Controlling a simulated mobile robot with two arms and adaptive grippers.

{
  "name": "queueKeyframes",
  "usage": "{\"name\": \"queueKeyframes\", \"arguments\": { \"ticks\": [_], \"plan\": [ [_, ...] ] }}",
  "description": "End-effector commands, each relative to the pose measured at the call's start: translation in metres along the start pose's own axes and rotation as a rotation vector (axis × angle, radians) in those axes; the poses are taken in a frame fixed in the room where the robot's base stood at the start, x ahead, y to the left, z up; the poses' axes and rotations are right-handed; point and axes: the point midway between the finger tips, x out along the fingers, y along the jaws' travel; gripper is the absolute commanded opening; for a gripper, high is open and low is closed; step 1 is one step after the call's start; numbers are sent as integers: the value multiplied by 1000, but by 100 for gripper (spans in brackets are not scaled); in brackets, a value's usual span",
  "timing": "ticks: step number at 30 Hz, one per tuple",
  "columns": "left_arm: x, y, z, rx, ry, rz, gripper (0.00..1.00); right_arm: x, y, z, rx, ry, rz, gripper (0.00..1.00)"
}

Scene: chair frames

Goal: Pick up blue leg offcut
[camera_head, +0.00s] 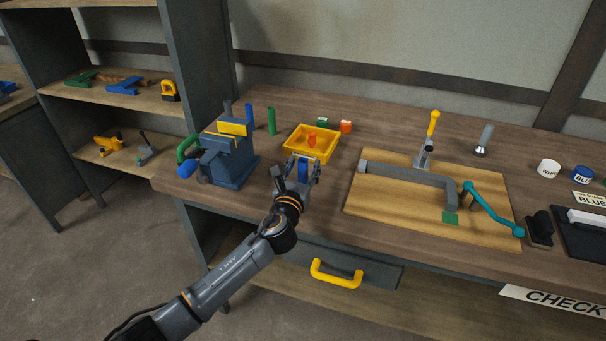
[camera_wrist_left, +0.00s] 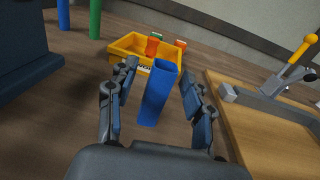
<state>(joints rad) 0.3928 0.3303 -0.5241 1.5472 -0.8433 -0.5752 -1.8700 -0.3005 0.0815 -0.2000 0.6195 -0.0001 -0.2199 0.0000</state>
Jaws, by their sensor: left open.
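The blue leg offcut (camera_wrist_left: 156,97) is a short blue piece standing upright on the workbench, in front of the yellow tray. My left gripper (camera_wrist_left: 160,98) is open, with one finger on each side of the offcut and gaps showing between them in the left wrist view. In the head view the left gripper (camera_head: 298,170) reaches in over the bench's front edge, and the offcut (camera_head: 303,172) shows between its fingers, partly hidden. My right gripper is in neither view.
The yellow tray (camera_head: 291,145) with an orange piece stands just behind. A blue vise (camera_head: 232,166) is to the left, with a green post (camera_head: 272,121) behind it. A wooden board (camera_head: 370,197) with a clamp lies to the right. A drawer with a yellow handle (camera_head: 335,279) is below.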

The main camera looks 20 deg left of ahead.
Motion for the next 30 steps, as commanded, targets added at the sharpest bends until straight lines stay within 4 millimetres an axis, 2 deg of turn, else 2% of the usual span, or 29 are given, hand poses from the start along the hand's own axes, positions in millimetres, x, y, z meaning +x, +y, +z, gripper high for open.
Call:
{"name": "queueKeyframes", "arguments": {
  "ticks": [8, 11, 16, 25, 30],
  "plan": [
    [4, 0, 0, 0, 1, 1, 51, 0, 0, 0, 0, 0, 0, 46],
    [4, 0, 0, 0, 1, 1, 35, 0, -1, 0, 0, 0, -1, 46],
    [4, 0, 0, 0, 1, 1, 0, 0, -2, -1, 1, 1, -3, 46],
    [4, 0, 1, 0, 0, 1, 0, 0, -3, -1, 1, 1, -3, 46],
    [4, 0, 10, 0, -2, 0, 0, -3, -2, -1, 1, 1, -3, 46]
  ]
}}
